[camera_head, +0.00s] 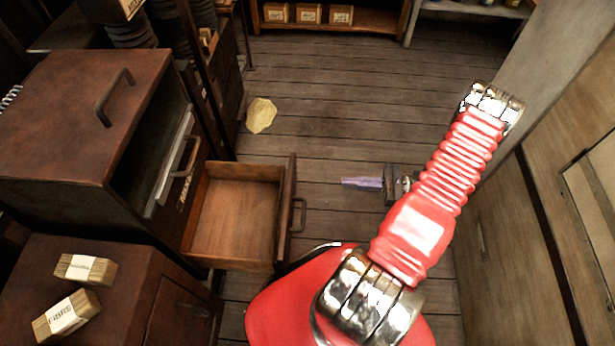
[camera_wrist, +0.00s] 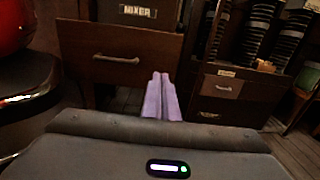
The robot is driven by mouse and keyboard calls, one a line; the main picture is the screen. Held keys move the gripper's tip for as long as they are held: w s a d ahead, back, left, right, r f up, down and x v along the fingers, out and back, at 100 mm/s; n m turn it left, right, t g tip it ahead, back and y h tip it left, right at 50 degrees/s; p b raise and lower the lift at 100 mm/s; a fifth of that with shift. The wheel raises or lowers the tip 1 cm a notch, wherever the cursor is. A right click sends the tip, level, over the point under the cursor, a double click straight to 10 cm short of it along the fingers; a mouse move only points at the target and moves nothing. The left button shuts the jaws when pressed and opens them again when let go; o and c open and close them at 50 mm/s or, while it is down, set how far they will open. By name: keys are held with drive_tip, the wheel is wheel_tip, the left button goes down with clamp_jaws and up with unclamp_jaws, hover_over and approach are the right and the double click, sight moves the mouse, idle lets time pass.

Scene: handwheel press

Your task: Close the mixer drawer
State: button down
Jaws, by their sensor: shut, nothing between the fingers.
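The mixer drawer (camera_head: 232,222) is pulled well out from the lower part of a brown cabinet in the head view, and it looks empty. Its dark handle (camera_head: 299,214) is on the front panel. In the wrist view the drawer front (camera_wrist: 80,72) faces me, with its handle (camera_wrist: 118,58) left of centre, below a MIXER label (camera_wrist: 138,10). My gripper (camera_head: 346,182) is to the right of the drawer in the head view, apart from the handle. Its purple fingers (camera_wrist: 161,80) are together and empty, pointing toward the drawer front's right part.
The cabinet (camera_head: 75,120) has another handle on top and an open upper compartment. Two wrapped bundles (camera_head: 85,268) lie on a lower brown unit. A yellowish patch (camera_head: 261,115) lies on the plank floor. A wooden wall stands at right. The floor behind my gripper is clear.

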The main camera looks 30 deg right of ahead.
drive_tip(key=shift+w+a, duration=0.1)
drive_tip(key=shift+a, duration=0.05)
drive_tip(key=x, duration=1.4)
